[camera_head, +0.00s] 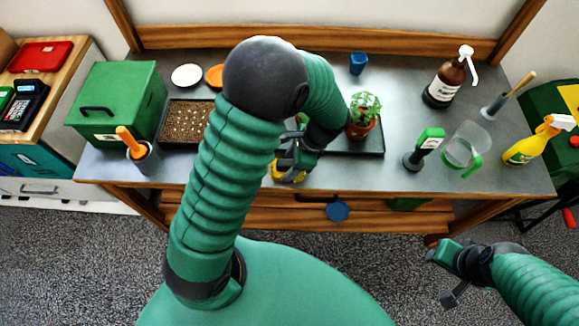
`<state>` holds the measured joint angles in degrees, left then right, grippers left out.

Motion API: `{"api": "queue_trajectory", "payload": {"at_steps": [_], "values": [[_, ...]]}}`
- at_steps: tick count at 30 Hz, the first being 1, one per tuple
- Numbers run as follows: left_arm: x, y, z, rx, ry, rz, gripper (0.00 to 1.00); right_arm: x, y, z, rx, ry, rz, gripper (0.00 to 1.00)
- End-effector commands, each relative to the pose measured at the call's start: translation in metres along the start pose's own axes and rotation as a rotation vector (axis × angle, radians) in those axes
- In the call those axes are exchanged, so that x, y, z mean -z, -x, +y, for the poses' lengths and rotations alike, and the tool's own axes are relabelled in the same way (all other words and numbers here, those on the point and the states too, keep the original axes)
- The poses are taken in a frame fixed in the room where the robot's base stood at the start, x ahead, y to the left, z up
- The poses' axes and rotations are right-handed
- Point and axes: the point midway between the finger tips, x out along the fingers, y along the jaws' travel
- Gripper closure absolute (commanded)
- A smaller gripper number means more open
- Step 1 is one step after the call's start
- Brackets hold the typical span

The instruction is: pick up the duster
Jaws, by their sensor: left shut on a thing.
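My left arm reaches over the workbench, and its gripper (289,160) is low at the bench's front edge, left of the potted plant. It is shut on a yellow thing (287,177), which shows only in part under the fingers. This may be the duster; its full shape is hidden by my gripper and arm. I cannot tell whether it touches the bench top. My right gripper (447,277) is in front of the bench at the lower right, open and empty, with its fingers apart.
The potted plant (363,115) on a dark tray stands close to my left gripper. A soil tray (186,122), green box (118,97) and grey cup (146,159) are at left. A scanner (424,149), clear jug (464,147), brown bottle (445,82) and yellow spray bottle (538,141) are at right.

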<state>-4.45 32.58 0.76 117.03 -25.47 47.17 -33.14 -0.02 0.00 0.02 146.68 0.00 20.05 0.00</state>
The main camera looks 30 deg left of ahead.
Motion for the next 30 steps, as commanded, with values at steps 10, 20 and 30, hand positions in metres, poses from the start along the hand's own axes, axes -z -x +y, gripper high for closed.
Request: {"api": "queue_trajectory", "payload": {"at_steps": [10, 20, 30], "values": [[-0.001, 0.004, 0.001, 0.000, 0.000, 0.001, 0.88, 0.000, 0.000, 0.000, 0.000, -0.001, 0.000, 0.64], [-0.010, 0.035, 0.015, -0.001, -0.005, 0.002, 0.88, 0.000, 0.001, 0.000, 0.000, -0.001, 0.000, 0.64], [0.006, 0.050, 0.105, 0.001, -0.007, 0.002, 0.88, -0.001, -0.004, 0.000, 0.000, -0.001, 0.000, 0.64]]}}
